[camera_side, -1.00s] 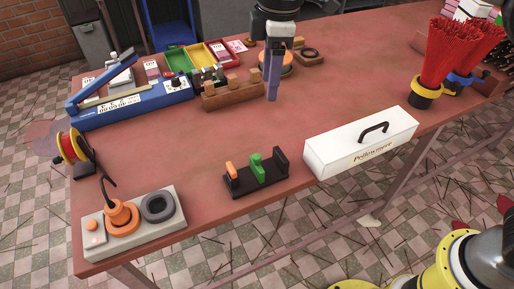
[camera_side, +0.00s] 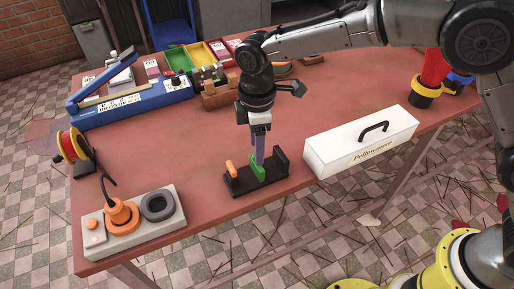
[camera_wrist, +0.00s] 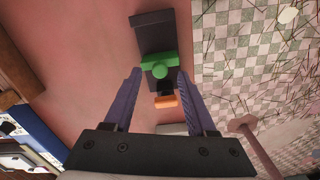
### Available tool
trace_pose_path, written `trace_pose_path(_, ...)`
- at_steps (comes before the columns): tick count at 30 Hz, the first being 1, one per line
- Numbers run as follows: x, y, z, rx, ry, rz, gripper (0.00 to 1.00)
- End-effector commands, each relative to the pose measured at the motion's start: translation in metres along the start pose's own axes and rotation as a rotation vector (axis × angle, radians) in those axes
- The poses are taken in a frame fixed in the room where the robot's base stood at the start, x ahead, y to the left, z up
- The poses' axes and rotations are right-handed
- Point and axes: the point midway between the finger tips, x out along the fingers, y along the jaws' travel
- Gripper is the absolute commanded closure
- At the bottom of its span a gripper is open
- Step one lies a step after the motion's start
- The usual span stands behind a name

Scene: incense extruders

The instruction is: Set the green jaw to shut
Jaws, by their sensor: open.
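The green jaw (camera_side: 257,175) sits on a black base (camera_side: 240,188), between a small orange piece (camera_side: 230,168) on its left and a tall black end block (camera_side: 281,160) on its right. There is a gap between the green jaw and the end block. My gripper (camera_side: 260,157) is open, pointing down just over the green jaw, and partly hides it in the side view. In the wrist view the green jaw (camera_wrist: 158,62), with a round knob, lies between the two spread blue fingertips. I cannot tell whether either finger touches it.
A white lidded box (camera_side: 350,145) with a black handle stands close on the right. A grey panel (camera_side: 165,222) with an orange lever stands at the front left. A wooden block (camera_side: 222,95) and a blue machine (camera_side: 130,105) stand behind. The table's front edge is near the base.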

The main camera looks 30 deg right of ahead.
Motion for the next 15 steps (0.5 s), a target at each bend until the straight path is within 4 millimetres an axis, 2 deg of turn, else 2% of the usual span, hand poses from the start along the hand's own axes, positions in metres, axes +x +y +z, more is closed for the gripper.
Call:
trace_pose_path(6,0.015,0.0,0.0,0.0,0.001,0.001,0.43)
trace_pose_path(15,0.017,0.0,0.0,0.0,0.001,0.001,0.45)
